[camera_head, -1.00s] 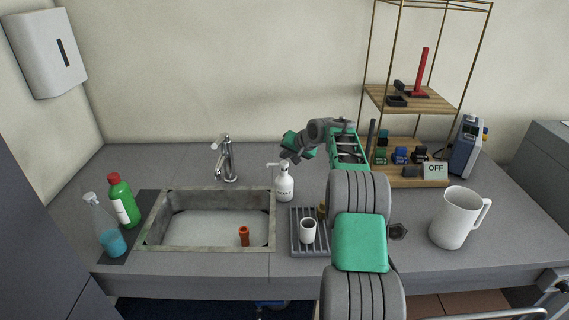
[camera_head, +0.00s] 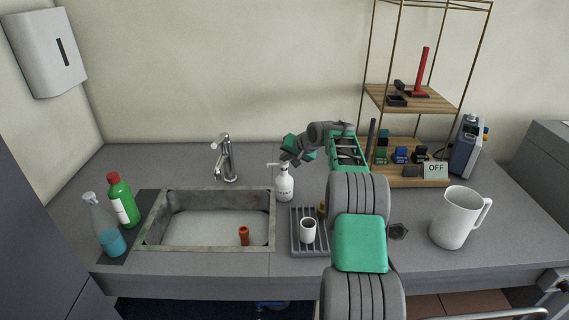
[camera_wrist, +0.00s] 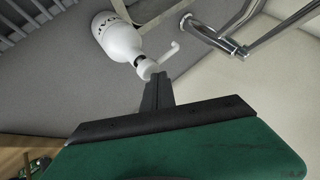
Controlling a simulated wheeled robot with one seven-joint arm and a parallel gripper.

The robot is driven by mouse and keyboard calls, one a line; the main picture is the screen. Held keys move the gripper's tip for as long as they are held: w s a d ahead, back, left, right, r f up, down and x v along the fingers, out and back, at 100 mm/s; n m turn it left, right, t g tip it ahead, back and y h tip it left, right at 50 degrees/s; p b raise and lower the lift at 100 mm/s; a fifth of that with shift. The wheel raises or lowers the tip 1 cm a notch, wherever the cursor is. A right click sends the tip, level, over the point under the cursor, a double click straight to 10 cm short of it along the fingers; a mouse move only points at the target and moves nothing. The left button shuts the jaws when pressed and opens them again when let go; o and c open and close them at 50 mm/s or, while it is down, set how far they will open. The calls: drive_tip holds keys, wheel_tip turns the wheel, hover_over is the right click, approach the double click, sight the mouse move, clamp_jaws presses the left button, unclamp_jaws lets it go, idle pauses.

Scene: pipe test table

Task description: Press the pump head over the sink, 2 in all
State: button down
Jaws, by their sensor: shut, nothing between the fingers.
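A white soap pump bottle (camera_head: 285,187) stands upright on the counter at the sink's right edge, its spout pointing left toward the basin. It also shows in the wrist view (camera_wrist: 117,38), with its white pump head (camera_wrist: 147,69) at the fingertips. My gripper (camera_head: 284,159) is shut and empty, its fingers at the top of the pump head; whether they touch cannot be told. The closed dark fingers also show in the wrist view (camera_wrist: 157,82). The grey sink (camera_head: 153,220) has an orange-red cup-like object (camera_head: 244,235) inside.
A chrome faucet (camera_head: 226,160) stands behind the sink. A grey rack (camera_head: 297,247) with a white cup (camera_head: 308,230) lies right of it. A green bottle (camera_head: 124,203) and a spray bottle (camera_head: 108,232) stand left. A wooden shelf (camera_head: 420,178) and white pitcher (camera_head: 455,220) are right.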

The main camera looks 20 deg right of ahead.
sight(286, 164)
drive_tip(key=shift+f, duration=0.6)
idle(0.4)
drive_tip(key=shift+r+p, duration=0.6)
drive_tip(key=shift+r, duration=0.6)
wheel_tip(286, 164, up, 3)
drive_tip(key=shift+r+p, duration=0.1)
drive_tip(key=shift+p, duration=1.15)
drive_tip(key=shift+r, duration=0.95)
